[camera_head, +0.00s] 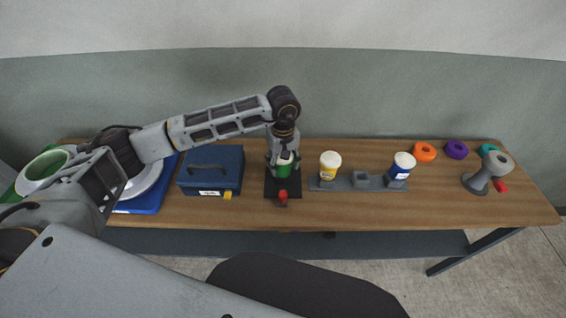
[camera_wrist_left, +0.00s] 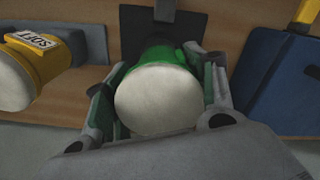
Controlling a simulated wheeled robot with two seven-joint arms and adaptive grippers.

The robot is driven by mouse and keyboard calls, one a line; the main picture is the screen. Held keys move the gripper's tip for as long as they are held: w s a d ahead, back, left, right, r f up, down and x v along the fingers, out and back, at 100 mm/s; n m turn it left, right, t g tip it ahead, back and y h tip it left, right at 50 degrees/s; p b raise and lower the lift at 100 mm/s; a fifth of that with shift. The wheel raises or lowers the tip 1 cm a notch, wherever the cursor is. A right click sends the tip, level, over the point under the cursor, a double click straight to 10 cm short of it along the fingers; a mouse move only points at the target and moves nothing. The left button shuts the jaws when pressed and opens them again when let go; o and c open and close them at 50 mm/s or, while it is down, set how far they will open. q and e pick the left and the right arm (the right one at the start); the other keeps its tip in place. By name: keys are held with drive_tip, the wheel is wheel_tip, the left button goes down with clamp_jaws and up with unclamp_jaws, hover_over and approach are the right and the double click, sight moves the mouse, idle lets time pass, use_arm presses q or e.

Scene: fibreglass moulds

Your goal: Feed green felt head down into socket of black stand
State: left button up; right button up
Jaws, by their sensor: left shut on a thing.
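My left gripper (camera_head: 284,163) reaches down from above at the middle of the table. It is shut on the green felt head (camera_head: 285,169), which has a pale round felt end and a green body. In the left wrist view the felt end (camera_wrist_left: 157,98) faces the camera between the two fingers. The black stand (camera_head: 271,189) lies directly below, with a red part (camera_head: 282,196) at its front. Its base also shows behind the head in the left wrist view (camera_wrist_left: 135,28). The socket is hidden, so I cannot tell whether the green end is in it. My right gripper is not in view.
A grey rack (camera_head: 361,180) to the right holds a yellow head (camera_head: 330,163) and a blue head (camera_head: 402,165), with an empty place between. A blue box (camera_head: 211,170) stands to the left. Coloured rings and a grey spool-like piece (camera_head: 488,173) are at the far right.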

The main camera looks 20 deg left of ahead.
use_arm(q)
drive_tip(key=shift+f, duration=0.1)
drive_tip(key=o, duration=1.3)
drive_tip(key=shift+r, duration=6)
drive_tip(key=shift+s, duration=0.1)
